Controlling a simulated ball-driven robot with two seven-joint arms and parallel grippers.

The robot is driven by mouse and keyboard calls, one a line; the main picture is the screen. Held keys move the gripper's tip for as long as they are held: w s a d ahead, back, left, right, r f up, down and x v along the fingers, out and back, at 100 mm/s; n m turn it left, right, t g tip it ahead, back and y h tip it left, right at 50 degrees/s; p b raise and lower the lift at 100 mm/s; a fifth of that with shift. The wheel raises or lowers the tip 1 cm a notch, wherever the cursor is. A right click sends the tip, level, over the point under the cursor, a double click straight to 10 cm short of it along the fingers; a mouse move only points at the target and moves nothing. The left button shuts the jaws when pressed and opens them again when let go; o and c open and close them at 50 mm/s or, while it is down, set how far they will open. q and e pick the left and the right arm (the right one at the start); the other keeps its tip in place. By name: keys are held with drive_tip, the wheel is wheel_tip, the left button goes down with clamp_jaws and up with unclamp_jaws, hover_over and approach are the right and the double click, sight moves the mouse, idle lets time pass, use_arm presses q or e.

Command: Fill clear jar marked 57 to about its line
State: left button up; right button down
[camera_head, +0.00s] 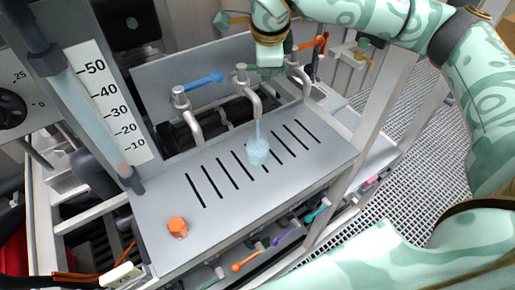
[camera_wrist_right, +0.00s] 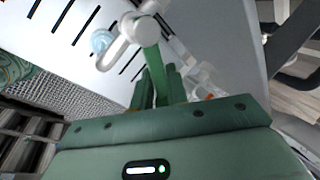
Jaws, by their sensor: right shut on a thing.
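A small clear jar (camera_head: 257,152) with a bluish tint stands on the slotted grey deck under the middle tap (camera_head: 252,95). A thin pale stream runs from that spout down to the jar. No number or line can be read on it, and its level is unclear. The jar also shows in the right wrist view (camera_wrist_right: 102,41), beside the tap's white body (camera_wrist_right: 136,27). My right gripper (camera_head: 270,62) is shut on the middle tap's green lever (camera_wrist_right: 152,72), above and behind the jar. My left gripper is not in view.
A blue-handled tap (camera_head: 203,82) stands to the left and an orange-handled tap (camera_head: 312,44) to the right. An orange block (camera_head: 177,227) lies on the front-left deck (camera_head: 225,215). A scale panel (camera_head: 108,105) rises at left. Several coloured levers line the front below.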

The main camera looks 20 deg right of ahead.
drive_tip(key=w+n+y+p, duration=0.1)
drive_tip(key=n, duration=0.1)
drive_tip(key=w+n+p, duration=0.1)
drive_tip(key=n, duration=0.1)
drive_tip(key=w+n+y+p, duration=0.1)
drive_tip(key=n, duration=0.2)
drive_tip(key=shift+d+r+y, duration=0.1)
drive_tip(key=shift+d+y, duration=0.15)
drive_tip(key=shift+y, duration=0.05)
drive_tip(key=c, duration=1.4)
unclamp_jaws()
drive_tip(key=shift+w, duration=0.15)
drive_tip(key=b+v, duration=0.1)
drive_tip(key=v, duration=1)
drive_tip(key=shift+s+d+r, duration=0.1)
drive_tip(key=shift+s+r, duration=0.2)
drive_tip(key=shift+r, duration=0.05)
